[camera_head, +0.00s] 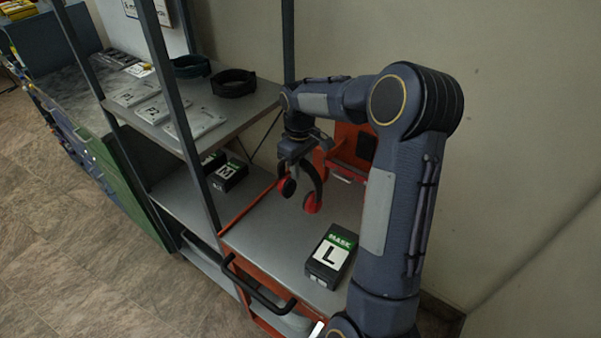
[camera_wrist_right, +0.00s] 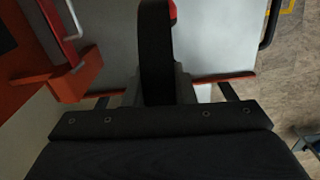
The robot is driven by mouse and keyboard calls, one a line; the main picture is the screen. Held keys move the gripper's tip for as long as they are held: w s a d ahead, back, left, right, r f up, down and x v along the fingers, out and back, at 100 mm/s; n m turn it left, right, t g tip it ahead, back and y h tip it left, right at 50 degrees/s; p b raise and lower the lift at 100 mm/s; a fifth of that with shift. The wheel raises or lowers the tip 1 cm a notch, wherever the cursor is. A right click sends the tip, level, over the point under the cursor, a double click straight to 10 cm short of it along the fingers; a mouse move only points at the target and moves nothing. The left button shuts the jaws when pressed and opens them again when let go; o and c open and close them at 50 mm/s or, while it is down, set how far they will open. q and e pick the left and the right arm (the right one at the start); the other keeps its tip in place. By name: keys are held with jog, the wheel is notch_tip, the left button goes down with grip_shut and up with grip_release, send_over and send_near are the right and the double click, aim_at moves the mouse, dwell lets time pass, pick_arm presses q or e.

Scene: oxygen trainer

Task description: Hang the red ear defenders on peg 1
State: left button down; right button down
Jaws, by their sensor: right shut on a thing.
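The red ear defenders hang from my right gripper (camera_head: 297,158), which is shut on their black headband (camera_head: 316,174). One red cup (camera_head: 312,203) and a darker cup (camera_head: 287,188) hang below, above the grey top of the orange cart. In the right wrist view the headband (camera_wrist_right: 156,55) runs up between the fingers, with a bit of red at its top. An orange panel (camera_head: 354,148) stands at the back of the cart, partly hidden by my arm. I cannot make out a number on any peg. My left gripper is not in view.
A black MASK L box (camera_head: 331,257) sits on the cart top (camera_head: 271,238). A black M box (camera_head: 229,176) is on the lower shelf to the left. Grey shelf posts (camera_head: 186,121) stand left of my gripper.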

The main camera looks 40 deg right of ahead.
jog(key=f, duration=0.3)
jog(key=shift+d, duration=0.2)
jog(key=shift+f, duration=0.1)
jog(key=shift+f, duration=0.3)
jog(key=c, duration=1.2)
grip_release()
jog(key=shift+r, duration=0.1)
